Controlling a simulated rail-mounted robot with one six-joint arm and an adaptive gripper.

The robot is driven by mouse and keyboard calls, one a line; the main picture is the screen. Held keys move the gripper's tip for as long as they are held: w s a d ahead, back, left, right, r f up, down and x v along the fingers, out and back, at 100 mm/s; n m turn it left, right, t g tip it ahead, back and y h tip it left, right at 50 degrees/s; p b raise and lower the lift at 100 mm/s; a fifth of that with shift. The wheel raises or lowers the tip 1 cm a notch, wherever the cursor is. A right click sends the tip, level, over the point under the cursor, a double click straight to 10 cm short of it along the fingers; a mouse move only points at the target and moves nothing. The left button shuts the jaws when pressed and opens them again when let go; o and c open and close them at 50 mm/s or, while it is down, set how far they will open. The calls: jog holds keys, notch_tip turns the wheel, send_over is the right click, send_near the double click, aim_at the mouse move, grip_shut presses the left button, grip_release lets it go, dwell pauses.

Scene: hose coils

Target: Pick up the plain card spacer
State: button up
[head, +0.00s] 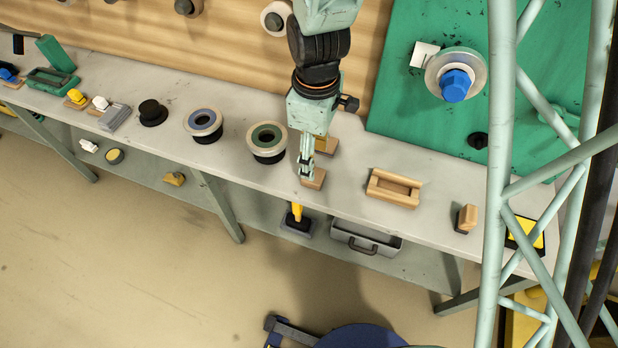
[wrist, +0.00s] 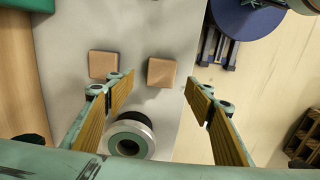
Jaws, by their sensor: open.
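Two small plain brown square blocks lie on the grey bench. One (wrist: 161,72) shows between my fingertips in the wrist view, and in the head view it lies just below my fingers (head: 316,181). The other (wrist: 103,64) lies to its left in the wrist view, and in the head view it is partly hidden behind my gripper (head: 331,146). I cannot tell which is the card spacer. My gripper (wrist: 160,86) is open and empty, with its fingers pointing down over the bench in the head view (head: 307,170). The height gap is unclear.
A ring-shaped coil with a green centre (head: 267,136) stands left of my gripper. A wooden tray-like block (head: 394,187) stands to the right. A grey bin (head: 365,240) and a yellow-handled tool (head: 297,215) sit on the lower shelf. The bench between block and tray is clear.

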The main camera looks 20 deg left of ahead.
jog(key=shift+f, duration=0.75)
jog(key=shift+s+f+b, duration=0.15)
jog(key=shift+f+b, duration=0.6)
jog(key=shift+f, duration=1.85)
jog(key=c, duration=0.8)
